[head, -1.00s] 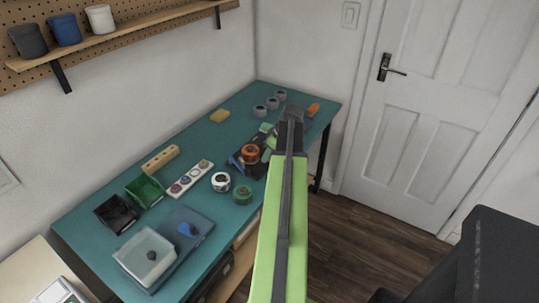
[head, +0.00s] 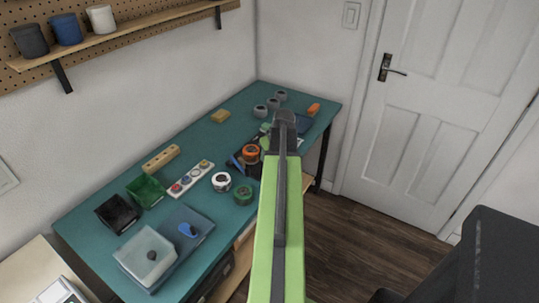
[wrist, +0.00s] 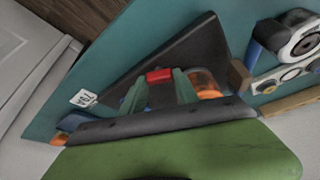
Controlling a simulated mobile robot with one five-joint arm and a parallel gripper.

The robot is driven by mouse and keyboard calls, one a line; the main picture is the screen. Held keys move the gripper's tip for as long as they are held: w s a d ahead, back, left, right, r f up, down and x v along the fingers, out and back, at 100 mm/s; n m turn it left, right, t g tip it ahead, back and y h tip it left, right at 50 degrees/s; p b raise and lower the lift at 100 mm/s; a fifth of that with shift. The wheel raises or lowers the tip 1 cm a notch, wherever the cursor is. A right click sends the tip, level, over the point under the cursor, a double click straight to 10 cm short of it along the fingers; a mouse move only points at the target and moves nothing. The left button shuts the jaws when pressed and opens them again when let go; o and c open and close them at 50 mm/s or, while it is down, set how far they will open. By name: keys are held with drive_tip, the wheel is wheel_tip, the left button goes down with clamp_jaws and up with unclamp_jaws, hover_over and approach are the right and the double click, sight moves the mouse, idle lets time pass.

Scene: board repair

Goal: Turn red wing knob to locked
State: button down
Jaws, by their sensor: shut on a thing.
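The red wing knob (wrist: 159,75) shows in the wrist view as a short red bar above a dark board (wrist: 188,48). My gripper (wrist: 160,83) has its two green fingers on either side of the knob and is shut on it. Most of the knob below the bar is hidden by the fingers and the wrist, so its lock position cannot be told. In the head view my arm covers the knob and most of the gripper. A white tag (wrist: 83,98) with dark marks lies at the left of the board.
An orange roll (head: 251,152) stands close beside the gripper. White (head: 221,182) and green (head: 243,195) rolls stand nearer on the teal bench (head: 120,190). Grey rings (head: 273,103) and an orange item (head: 313,109) are at the far end.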

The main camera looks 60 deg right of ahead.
drive_tip(key=m+g+h, duration=0.1)
drive_tip(key=m, duration=0.2)
drive_tip(key=m+g, duration=0.1)
drive_tip(key=m, duration=0.2)
drive_tip(key=shift+w+a+h, duration=0.15)
drive_tip(key=shift+a+h, duration=0.05)
drive_tip(key=shift+h, duration=0.2)
drive_tip(key=m+g, duration=0.1)
drive_tip(key=m, duration=0.3)
drive_tip(key=shift+w+m+h, duration=0.1)
drive_tip(key=shift+m+h, duration=0.2)
drive_tip(key=shift+m+g, duration=0.6)
drive_tip(key=shift+m, duration=0.5)
drive_tip(key=c, duration=0.9)
unclamp_jaws()
